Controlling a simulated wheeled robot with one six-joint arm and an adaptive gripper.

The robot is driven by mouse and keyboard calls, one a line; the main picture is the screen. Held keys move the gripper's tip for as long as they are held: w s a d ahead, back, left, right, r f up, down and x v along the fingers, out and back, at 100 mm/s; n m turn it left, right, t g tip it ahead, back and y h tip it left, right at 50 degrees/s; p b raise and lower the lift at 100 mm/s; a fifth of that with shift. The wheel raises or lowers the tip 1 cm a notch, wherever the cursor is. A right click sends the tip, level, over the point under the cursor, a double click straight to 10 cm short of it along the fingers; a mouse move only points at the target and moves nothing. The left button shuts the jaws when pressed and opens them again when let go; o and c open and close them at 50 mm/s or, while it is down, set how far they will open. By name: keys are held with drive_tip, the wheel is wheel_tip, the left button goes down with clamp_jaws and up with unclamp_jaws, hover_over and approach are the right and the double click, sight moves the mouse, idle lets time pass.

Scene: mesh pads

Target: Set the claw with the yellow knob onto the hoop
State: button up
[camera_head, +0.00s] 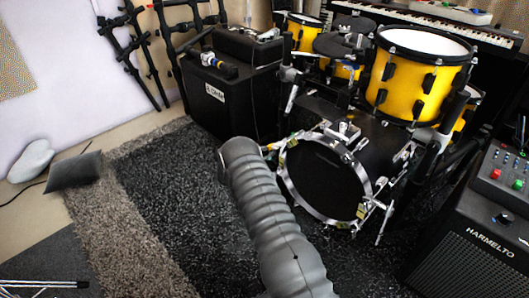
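The hoop (366,178) is the pale ring around the dark front head of the bass drum, right of centre. Several small metal claws and rods sit around it. Small yellowish spots show at its upper left (292,142) and lower right (361,211). They are too small to tell whether either is the claw with the yellow knob. My grey ribbed arm rises from the bottom centre and its far end stops just left of the hoop. My gripper is not visible; the arm may hide it.
Yellow drums (415,85) stand above the bass drum. A black amplifier (235,100) is behind left, and a speaker marked HARMELTO (470,255) is at lower right. A keyboard (450,25) is at the back. The dark rug (165,180) is open at left.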

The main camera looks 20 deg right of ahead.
drive_tip(key=v, duration=1.2)
drive_tip(key=shift+d+r, duration=0.1)
